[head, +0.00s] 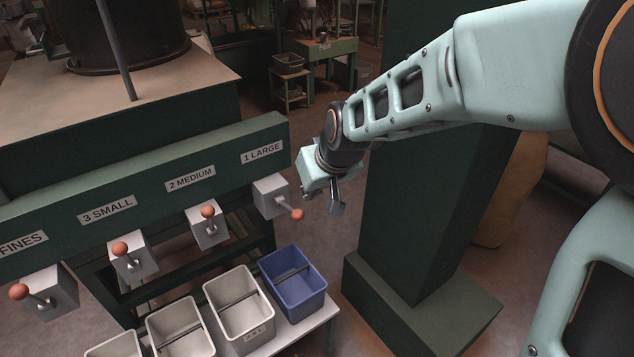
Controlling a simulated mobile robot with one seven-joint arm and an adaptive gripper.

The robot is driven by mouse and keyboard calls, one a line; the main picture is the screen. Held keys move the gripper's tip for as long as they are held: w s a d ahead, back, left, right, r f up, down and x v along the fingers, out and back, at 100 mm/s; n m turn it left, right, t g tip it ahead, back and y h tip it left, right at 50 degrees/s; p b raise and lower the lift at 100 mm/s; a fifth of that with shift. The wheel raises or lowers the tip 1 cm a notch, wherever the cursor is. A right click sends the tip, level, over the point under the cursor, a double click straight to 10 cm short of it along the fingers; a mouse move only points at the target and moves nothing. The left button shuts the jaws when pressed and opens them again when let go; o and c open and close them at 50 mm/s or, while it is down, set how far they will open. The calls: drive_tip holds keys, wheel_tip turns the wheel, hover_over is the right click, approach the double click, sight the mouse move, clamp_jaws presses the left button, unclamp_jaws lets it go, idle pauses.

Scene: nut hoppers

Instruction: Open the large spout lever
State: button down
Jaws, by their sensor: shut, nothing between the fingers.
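The large spout (270,196) is a grey box under the "1 LARGE" label (262,152), at the right end of the green hopper front. Its lever (297,214) has an orange ball knob and points right and slightly down. The other levers' knobs sit higher against their boxes. My gripper (337,207) is shut and empty, pointing down, just right of the large lever's knob. A gap shows between them in this view; I cannot tell their depth apart.
A blue bin (293,283) stands below the large spout, beside grey bins (238,308) on a shelf. The medium spout (208,226) and small spout (133,255) are to the left. A dark green post (412,220) stands right of my gripper.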

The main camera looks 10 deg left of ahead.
drive_tip(key=shift+s+d+r, duration=0.25)
drive_tip(key=shift+s+d, duration=0.05)
drive_tip(key=shift+d, duration=0.05)
idle(0.5)
